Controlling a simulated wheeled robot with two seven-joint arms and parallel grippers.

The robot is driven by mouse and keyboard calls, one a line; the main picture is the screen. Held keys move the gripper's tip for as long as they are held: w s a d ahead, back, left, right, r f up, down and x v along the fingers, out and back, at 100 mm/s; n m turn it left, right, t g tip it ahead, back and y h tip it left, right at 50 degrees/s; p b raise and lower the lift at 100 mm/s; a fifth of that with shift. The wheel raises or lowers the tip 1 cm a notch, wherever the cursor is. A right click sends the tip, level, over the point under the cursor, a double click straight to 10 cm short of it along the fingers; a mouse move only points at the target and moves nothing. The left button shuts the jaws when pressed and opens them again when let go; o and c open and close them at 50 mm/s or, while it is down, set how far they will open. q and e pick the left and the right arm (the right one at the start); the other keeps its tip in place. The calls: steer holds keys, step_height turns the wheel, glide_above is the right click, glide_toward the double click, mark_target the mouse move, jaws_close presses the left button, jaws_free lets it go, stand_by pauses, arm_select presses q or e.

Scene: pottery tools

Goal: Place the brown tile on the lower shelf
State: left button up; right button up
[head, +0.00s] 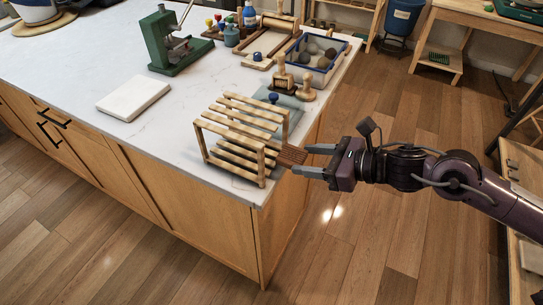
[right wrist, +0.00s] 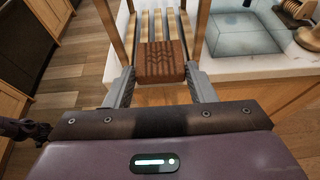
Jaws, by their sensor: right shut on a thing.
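The brown tile (head: 291,155) has a grooved pattern and is held level at the right side of the wooden rack (head: 240,140). In the right wrist view the tile (right wrist: 161,63) sits between both fingers of my right gripper (right wrist: 160,78), its far edge at the slats (right wrist: 160,25). The rack has an upper and a lower tier of slats. The tile shows near the lower tier's height; whether it touches the slats I cannot tell. My right gripper (head: 304,160) is shut on the tile. My left gripper is not in view.
The rack stands near the counter's (head: 180,125) right corner. A bluish slab (head: 278,101) and wooden stamps (head: 305,90) are behind it. A white tile (head: 133,97) lies to the left. A blue-rimmed tray (head: 338,47) is further back. Open floor lies right of the counter.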

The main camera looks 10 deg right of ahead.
steer(key=p, duration=0.3)
glide_above(272, 162)
steer(key=s+d, duration=0.1)
steer(key=shift+d+r, duration=0.1)
steer(key=shift+r, duration=0.2)
steer(key=shift+w+a+f, duration=0.15)
steer(key=shift+w+a, duration=0.15)
steer(key=shift+a, duration=0.15)
steer(key=f, duration=0.1)
steer(key=f+p, duration=0.1)
steer(key=shift+w+a+f+p, duration=0.15)
steer(key=shift+a+f+p, duration=0.1)
steer(key=shift+f+p, duration=0.15)
steer(key=shift+f, duration=0.45)
steer(key=shift+f+b, duration=0.2)
steer(key=shift+b, duration=0.15)
steer(key=o, duration=0.8)
steer(key=shift+r, duration=0.1)
